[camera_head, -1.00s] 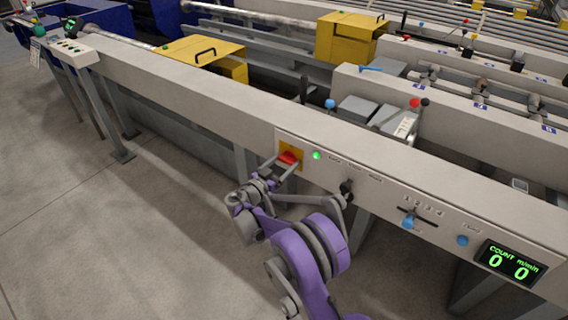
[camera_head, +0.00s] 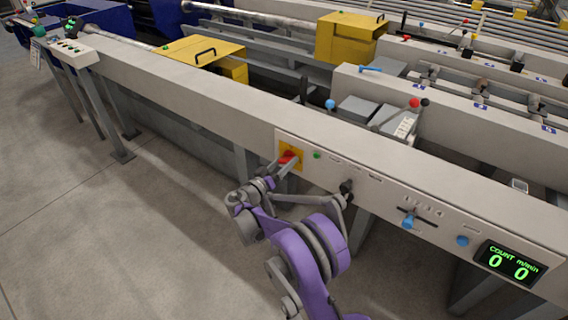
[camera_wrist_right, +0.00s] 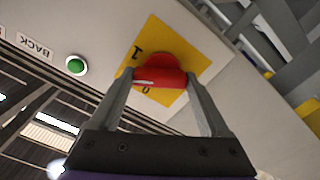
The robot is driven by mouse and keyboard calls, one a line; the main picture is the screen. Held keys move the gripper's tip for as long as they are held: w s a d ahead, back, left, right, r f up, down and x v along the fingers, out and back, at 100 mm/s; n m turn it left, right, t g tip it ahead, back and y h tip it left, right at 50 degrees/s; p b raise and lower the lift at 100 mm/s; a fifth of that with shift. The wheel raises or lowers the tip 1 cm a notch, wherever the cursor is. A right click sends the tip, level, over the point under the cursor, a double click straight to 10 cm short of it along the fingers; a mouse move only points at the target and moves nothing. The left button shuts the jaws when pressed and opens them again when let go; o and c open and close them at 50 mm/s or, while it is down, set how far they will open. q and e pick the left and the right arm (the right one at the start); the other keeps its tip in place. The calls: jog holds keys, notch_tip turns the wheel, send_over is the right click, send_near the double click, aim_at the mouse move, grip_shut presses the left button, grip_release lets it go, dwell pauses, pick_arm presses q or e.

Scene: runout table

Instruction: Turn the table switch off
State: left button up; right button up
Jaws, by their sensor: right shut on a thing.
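The table switch is a red rotary handle (camera_head: 288,157) on a yellow plate (camera_head: 297,148) on the front face of the runout table. In the right wrist view the red handle (camera_wrist_right: 160,76) sits on the yellow plate (camera_wrist_right: 188,60) marked 1 and 0. My right gripper (camera_head: 284,170) has its fingers on either side of the handle; the right wrist view shows it (camera_wrist_right: 160,84) shut on the handle. The green lamp (camera_head: 317,155) beside the plate looks dark; it also shows in the right wrist view (camera_wrist_right: 75,65). My left gripper is not in view.
Along the table front to the right are a black knob (camera_head: 346,187), a blue-knobbed lever (camera_head: 408,222), a blue button (camera_head: 462,240) and a count display (camera_head: 510,264) reading zeros. Open floor (camera_head: 150,240) lies to the left.

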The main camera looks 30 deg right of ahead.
jog(key=n, duration=1.1)
jog(key=shift+n+b, duration=0.3)
jog(key=shift+n, duration=0.1)
dwell(0.3)
jog(key=o, duration=1.2)
jog(key=shift+a, duration=0.1)
jog(key=p+v, duration=0.1)
jog(key=v, duration=0.9)
jog(key=shift+s+a, duration=0.1)
jog(key=shift+a, duration=0.3)
